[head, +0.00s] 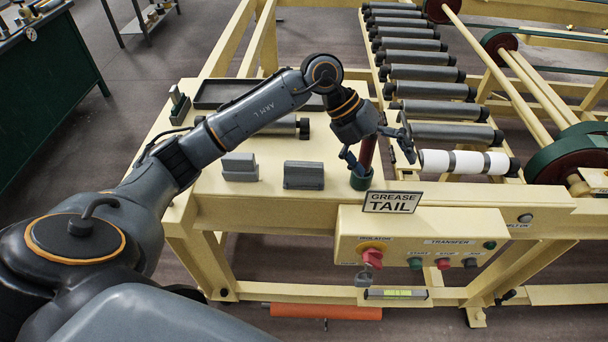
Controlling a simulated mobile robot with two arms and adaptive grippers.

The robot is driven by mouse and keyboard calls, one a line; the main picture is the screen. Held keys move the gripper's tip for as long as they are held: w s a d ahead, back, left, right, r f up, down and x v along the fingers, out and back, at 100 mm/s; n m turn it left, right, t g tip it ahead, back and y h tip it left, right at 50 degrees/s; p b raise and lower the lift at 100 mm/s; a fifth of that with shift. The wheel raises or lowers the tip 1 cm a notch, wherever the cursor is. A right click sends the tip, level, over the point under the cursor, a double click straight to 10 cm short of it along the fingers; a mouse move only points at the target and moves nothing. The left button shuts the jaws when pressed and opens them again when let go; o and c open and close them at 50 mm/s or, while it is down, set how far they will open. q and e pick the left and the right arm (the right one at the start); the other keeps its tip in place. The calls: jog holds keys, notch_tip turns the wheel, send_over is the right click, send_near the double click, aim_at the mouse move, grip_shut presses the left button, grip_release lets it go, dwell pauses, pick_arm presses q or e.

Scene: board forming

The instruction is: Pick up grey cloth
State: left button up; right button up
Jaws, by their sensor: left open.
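No clearly recognisable grey cloth shows in the head view. Two small grey pieces, a left one (240,168) and a right one (304,176), sit on the cream bench top; I cannot tell whether either is folded cloth. My left gripper (380,154) is open, its fingers spread and pointing down near the bench's front edge, to the right of both grey pieces. A dark red upright cylinder with a green base (361,181) shows between or behind the fingers; I cannot tell whether they touch it. My right gripper is out of view.
A dark tray (215,94) and a grey roller (290,127) lie behind my left arm. A "GREASE TAIL" sign (392,202) stands at the front edge above a control panel (350,222). Conveyor rollers (430,90) fill the right. Bare bench top lies around the grey pieces.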

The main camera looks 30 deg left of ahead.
pick_arm(q)
jog(key=w+a+n+y, duration=0.15)
jog(key=a+y, duration=0.35)
jog(key=a, duration=0.7)
notch_tip(320, 180, up, 2)
jog(key=r+n+g+y, duration=0.1)
jog(key=n+y, duration=0.1)
jog(key=y, duration=0.1)
send_over(304, 163)
jog(key=f, duration=0.5)
jog(key=f+p, duration=0.1)
jog(key=f, duration=0.2)
jog(key=shift+w+a, duration=0.15)
jog(key=shift+a, duration=0.1)
jog(key=shift+f, duration=0.3)
jog(key=f+p, duration=0.1)
jog(key=f, duration=0.1)
jog(key=f+p, duration=0.2)
jog(key=shift+d+f, duration=0.2)
jog(key=shift+f, duration=0.5)
jog(key=c, duration=1.1)
jog(key=shift+r, duration=0.1)
